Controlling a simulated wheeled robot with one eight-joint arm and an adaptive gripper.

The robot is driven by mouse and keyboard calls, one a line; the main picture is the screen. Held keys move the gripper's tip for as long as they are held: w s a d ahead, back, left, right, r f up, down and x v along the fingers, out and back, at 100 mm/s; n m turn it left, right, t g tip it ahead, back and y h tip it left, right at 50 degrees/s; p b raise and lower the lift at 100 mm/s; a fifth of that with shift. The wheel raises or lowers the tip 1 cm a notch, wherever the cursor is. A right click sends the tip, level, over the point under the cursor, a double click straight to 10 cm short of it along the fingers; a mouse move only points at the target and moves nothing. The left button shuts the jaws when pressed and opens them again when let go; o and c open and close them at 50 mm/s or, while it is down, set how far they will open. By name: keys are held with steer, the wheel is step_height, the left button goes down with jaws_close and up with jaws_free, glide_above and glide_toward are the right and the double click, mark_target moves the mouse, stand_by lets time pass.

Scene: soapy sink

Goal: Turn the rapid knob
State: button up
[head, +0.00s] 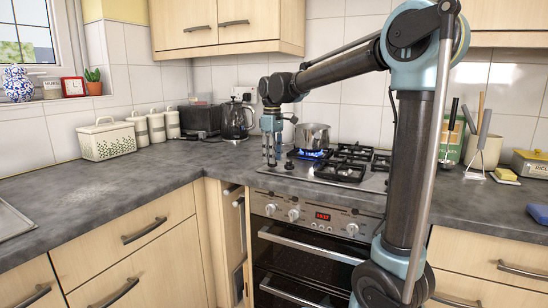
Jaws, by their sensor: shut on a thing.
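My gripper (271,163) points straight down at the left edge of the gas hob (325,180). Its fingers are closed around a small knob there, which they mostly hide; I take it for the rapid knob, though I cannot read a label. Small dark hob knobs (290,164) show just right of the fingers. A steel pot (313,135) stands on the back left burner, and a blue flame (313,154) burns under it.
A kettle (236,121) and a black toaster (200,120) stand behind and left of my gripper. The oven panel below has its own knobs (293,215) and a red display.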

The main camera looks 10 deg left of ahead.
steer(key=shift+n, duration=0.3)
steer(key=o, duration=1.1)
steer(key=shift+c, duration=0.2)
step_height(320, 180, up, 12)
